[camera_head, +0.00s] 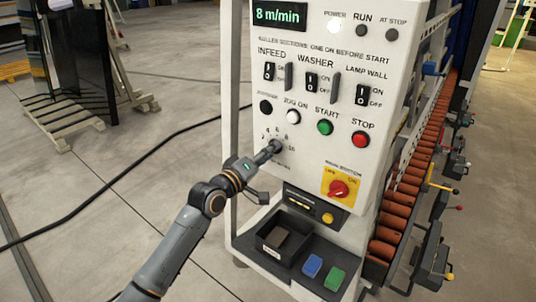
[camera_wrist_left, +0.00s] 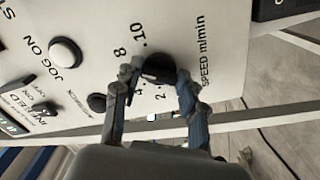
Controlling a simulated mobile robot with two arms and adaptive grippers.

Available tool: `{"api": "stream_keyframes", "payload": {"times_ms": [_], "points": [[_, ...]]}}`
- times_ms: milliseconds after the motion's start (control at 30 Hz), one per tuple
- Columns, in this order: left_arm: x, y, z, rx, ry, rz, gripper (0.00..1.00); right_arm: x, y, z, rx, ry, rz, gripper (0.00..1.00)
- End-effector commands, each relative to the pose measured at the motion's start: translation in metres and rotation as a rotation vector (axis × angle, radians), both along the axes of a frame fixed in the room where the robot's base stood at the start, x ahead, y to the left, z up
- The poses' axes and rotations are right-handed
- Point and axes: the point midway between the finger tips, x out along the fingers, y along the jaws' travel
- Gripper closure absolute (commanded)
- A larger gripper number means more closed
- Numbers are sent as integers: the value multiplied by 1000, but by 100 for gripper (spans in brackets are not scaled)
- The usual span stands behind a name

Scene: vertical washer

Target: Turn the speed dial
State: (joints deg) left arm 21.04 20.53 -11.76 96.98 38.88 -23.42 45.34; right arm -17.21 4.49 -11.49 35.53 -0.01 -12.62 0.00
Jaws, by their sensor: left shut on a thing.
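The speed dial (camera_wrist_left: 158,68) is a round black knob on the white control panel, with numbers around it and the label "SPEED m/min" beside it. My left gripper (camera_wrist_left: 157,78) has a finger on each side of the dial and is shut on it. The green display (camera_head: 279,15) at the top reads 8 m/min. My right gripper is not in view.
The panel carries infeed, washer and lamp wall switches, a white jog button (camera_head: 293,117), a green start button (camera_head: 325,127), a red stop button (camera_head: 360,139) and a red main switch (camera_head: 339,188). Below is a dark tray with a blue block (camera_head: 312,266) and green block (camera_head: 334,278). Rollers (camera_head: 398,210) run at right.

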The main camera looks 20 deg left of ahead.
Motion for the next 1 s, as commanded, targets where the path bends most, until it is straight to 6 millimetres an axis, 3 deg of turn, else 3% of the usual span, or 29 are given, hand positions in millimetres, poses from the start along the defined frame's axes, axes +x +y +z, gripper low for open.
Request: {"api": "stream_keyframes", "payload": {"times_ms": [300, 833, 867, 933, 1000], "points": [[0, 0, -2, 110, -36, -1, 90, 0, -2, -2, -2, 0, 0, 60], [0, -1, -3, 130, -42, -2, 90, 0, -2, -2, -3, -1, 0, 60], [0, -1, -3, 130, -42, -2, 55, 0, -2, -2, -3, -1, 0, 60], [0, -1, -3, 130, -42, -2, 40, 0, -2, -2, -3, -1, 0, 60], [0, 0, -2, 129, -43, -1, 36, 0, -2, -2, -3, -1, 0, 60]]}}
